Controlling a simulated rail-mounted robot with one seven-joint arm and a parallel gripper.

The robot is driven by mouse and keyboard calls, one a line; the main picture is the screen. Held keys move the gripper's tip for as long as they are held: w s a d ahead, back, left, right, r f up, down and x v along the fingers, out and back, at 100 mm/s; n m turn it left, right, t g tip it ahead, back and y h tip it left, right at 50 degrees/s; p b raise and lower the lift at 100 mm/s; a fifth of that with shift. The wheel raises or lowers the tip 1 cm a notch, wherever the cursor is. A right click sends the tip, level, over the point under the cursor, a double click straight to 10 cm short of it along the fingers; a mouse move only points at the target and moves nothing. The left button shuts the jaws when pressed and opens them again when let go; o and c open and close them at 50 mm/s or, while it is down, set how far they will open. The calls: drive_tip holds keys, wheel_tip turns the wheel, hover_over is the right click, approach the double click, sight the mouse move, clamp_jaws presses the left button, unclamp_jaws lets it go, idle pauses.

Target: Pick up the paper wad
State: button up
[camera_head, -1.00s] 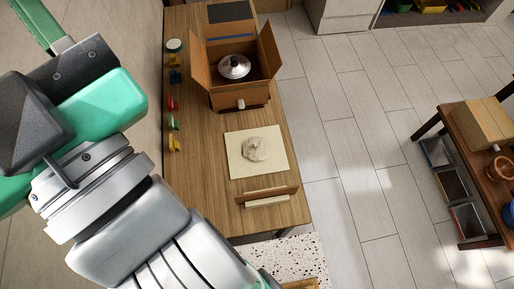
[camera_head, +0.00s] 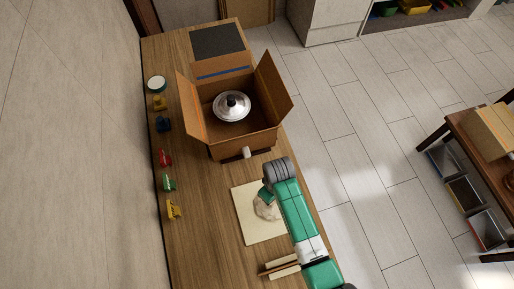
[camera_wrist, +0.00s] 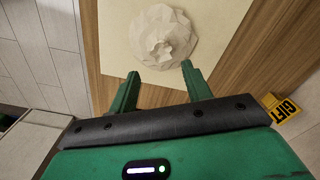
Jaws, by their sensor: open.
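The paper wad (camera_head: 265,208) is a crumpled off-white lump on a square cream sheet (camera_head: 247,223) on the wooden table. My arm partly covers it in the head view. In the wrist view the paper wad (camera_wrist: 160,38) is at the top middle, just beyond my fingertips. My gripper (camera_wrist: 159,76) is open and empty, with its two green fingers apart on the near side of the wad. The wad does not lie between the fingers. I cannot tell how high the fingers are above the sheet.
An open cardboard box (camera_head: 247,138) holding a pot with a shiny lid (camera_head: 231,106) stands behind the sheet. Several small coloured clips (camera_head: 166,158) line the table's left edge. A wooden holder (camera_head: 280,267) stands near the front. A yellow box (camera_wrist: 287,109) shows in the wrist view.

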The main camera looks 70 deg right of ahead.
drive_tip(key=shift+s+a+f, duration=0.15)
drive_tip(key=shift+s+f, duration=0.15)
drive_tip(key=shift+f, duration=0.05)
wheel_tip(320, 180, down, 2)
drive_tip(key=shift+s+a+f, duration=0.1)
drive_tip(key=shift+f+b, duration=0.3)
drive_tip(key=shift+f, duration=2.35)
clamp_jaws()
